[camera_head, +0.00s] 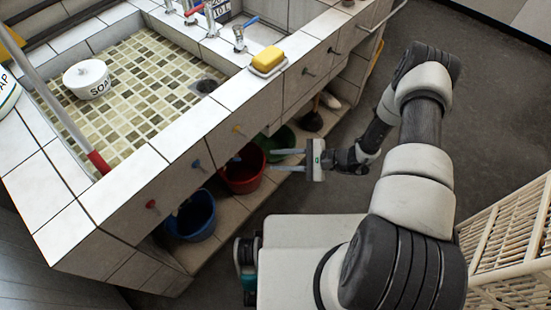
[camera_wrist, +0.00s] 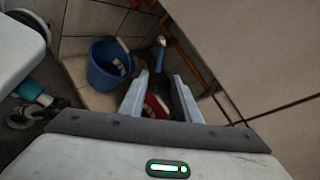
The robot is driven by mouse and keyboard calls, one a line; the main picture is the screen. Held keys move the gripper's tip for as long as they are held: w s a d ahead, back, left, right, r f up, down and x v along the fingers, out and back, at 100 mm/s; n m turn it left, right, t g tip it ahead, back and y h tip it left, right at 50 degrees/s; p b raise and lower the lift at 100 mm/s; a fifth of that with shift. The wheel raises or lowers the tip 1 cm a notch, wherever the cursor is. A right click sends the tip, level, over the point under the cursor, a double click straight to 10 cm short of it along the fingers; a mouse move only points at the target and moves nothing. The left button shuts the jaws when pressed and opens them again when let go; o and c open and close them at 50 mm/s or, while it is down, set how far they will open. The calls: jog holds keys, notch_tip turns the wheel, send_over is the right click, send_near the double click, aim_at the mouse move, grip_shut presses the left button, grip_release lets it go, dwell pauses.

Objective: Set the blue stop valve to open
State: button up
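A blue bucket (camera_head: 192,217), a red bucket (camera_head: 242,174) and a green bucket (camera_head: 279,143) stand on the low shelf. Coloured knobs line the tiled front. A yellow sponge (camera_head: 267,58) lies on the rim. A slatted crate (camera_head: 510,245) stands at right.

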aim_at(233, 160)
jog(key=shift+f, duration=0.1)
jog(key=shift+c, duration=1.3)
jog(key=s+a+f+m+b, duration=0.1)
jog(key=f+m, duration=0.1)
jog(key=m, duration=0.1)
jog(key=s+a+f+m+t+b, duration=0.1)
jog(key=a+f+m+b, duration=0.1)
jog(key=m, duration=0.1)
jog(key=s+a+f+m+t+y+b, duration=0.1)
jog(key=a+m, duration=0.1)
jog(key=m, duration=0.1)
jog(key=shift+s+f, duration=0.2)
jog(key=shift+f, duration=0.2)
grip_shut()
jog(key=s+a+f+m+t+b, duration=0.2)
jog(key=a+f+m+t+b, duration=0.2)
jog(key=m, duration=0.7)
jog(key=w+a+m+b, duration=0.1)
jog(key=w+a+b, duration=0.1)
jog(key=w+a, duration=0.4)
jog(key=shift+w+d+r+h+p, duration=0.15)
jog(key=shift+w+r+p, duration=0.1)
jog(key=shift+r+p, duration=0.25)
jog(key=shift+w+d+r+h+p, duration=0.15)
jog(key=shift+w+r+p, duration=0.1)
jog(key=shift+r+p, duration=0.25)
